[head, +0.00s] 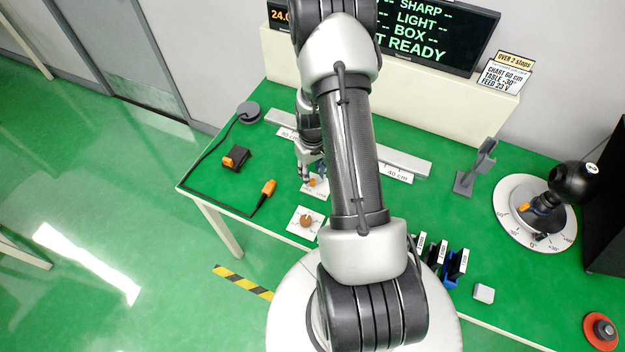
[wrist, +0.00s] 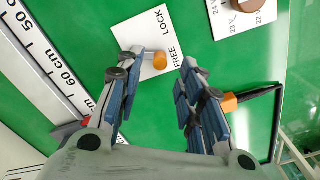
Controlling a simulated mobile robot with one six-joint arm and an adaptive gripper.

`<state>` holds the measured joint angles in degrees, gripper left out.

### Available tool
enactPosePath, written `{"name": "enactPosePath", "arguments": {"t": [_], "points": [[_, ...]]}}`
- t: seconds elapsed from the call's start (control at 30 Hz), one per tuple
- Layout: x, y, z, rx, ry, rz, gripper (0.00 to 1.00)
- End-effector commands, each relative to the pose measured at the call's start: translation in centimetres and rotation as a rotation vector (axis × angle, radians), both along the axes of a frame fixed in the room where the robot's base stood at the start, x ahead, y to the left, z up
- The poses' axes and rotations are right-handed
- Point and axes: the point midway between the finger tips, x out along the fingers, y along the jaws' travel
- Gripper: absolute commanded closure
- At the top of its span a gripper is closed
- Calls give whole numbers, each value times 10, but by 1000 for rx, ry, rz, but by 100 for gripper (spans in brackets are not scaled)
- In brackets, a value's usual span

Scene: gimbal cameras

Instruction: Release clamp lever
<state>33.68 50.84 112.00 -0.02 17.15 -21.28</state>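The clamp lever plate (wrist: 140,38) is white, with the words LOCK and FREE, and shows below my gripper in the wrist view. The lever's orange knob (wrist: 160,61) appears beside the word FREE; its pivot is partly hidden by a finger. My gripper (wrist: 161,68) is open, with one finger on each side of the knob in the picture. I cannot tell whether a finger touches it. In the head view the plate (head: 318,192) and orange knob (head: 312,182) lie just below my gripper (head: 311,172), partly covered by my arm.
A rail with a cm scale (wrist: 52,62) runs along the left. An orange-and-black plug (head: 267,189) on a cable lies left of the plate. A voltage dial (head: 305,220) sits nearer the table's front edge. A grey stand (head: 474,167) and round turntable (head: 507,207) are to the right.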

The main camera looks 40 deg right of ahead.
Motion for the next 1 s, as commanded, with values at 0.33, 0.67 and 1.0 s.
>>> {"name": "enactPosePath", "arguments": {"t": [0.33, 0.67, 1.0], "points": [[0, 0, -35, 0, 0, 0, 65], [0, 0, -35, 0, 0, 0, 69], [0, 0, -35, 0, 0, 0, 92]]}}
